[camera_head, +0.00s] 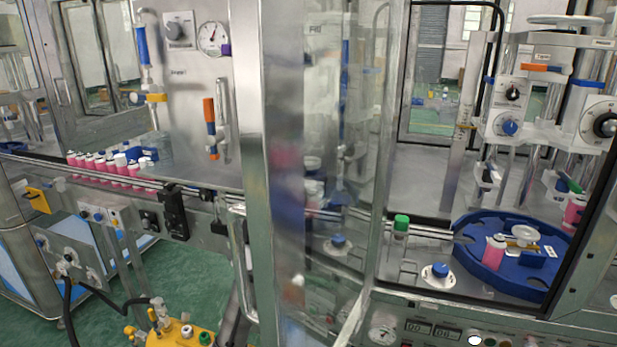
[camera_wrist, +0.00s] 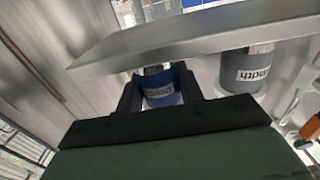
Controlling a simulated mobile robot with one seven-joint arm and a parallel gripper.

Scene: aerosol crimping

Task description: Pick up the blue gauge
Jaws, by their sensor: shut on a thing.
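In the wrist view, a short blue cylindrical piece with a pale printed label, taken as the blue gauge (camera_wrist: 163,99), sits between the two dark fingers of my gripper (camera_wrist: 160,84). The fingers are shut on it, one on each side. Its upper part lies close under the edge of a grey metal plate, and I cannot tell whether it touches anything there. The label is too blurred to read. My gripper does not show clearly in the head view, and I cannot make out the held gauge there.
A grey metal plate (camera_wrist: 200,32) crosses above the fingers. A grey labelled cylinder (camera_wrist: 247,72) stands under it to the right. The head view shows a blue round carrier (camera_head: 470,262), pink cans (camera_head: 118,168), a green-capped piece (camera_head: 401,224) and a clear door with metal frames.

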